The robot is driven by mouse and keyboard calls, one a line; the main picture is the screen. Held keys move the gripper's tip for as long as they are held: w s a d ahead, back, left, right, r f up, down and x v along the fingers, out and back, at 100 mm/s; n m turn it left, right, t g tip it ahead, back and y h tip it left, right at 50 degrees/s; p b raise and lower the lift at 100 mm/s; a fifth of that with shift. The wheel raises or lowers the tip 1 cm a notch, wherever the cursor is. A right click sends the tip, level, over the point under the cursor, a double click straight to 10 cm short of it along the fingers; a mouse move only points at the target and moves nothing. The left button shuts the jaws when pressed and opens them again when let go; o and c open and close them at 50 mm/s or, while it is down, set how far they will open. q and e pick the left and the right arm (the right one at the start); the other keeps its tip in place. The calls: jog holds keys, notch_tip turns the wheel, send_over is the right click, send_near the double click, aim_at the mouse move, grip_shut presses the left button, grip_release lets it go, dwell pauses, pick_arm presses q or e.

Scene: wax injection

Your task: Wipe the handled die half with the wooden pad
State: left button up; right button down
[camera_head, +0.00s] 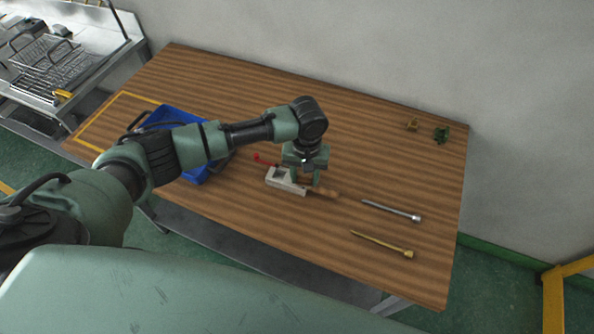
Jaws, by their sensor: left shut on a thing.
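The handled die half (285,181) is a pale grey metal block with a square recess, lying on the wooden table. A brown wooden handle (326,193) sticks out from its right end. My left gripper (304,182) points down over the right part of the block. It is shut on a small brown piece that looks like the wooden pad (306,179); the fingers hide most of it. I cannot tell whether the pad touches the block. My right gripper is not in view.
A blue tray (196,174) stands at the left, partly behind my arm. A red-tipped tool (265,160) lies behind the die. A silver rod (392,210) and a brass rod (382,244) lie at right. Small brass (412,125) and green (441,134) parts stand far right.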

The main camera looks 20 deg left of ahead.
pick_arm(q)
jog(key=shift+d, duration=0.45)
notch_tip(320, 180, up, 4)
jog(key=p, duration=0.4)
jog(key=shift+f, duration=0.15)
notch_tip(320, 180, up, 2)
jog(key=shift+r, duration=0.2)
jog(key=shift+r, duration=1.5)
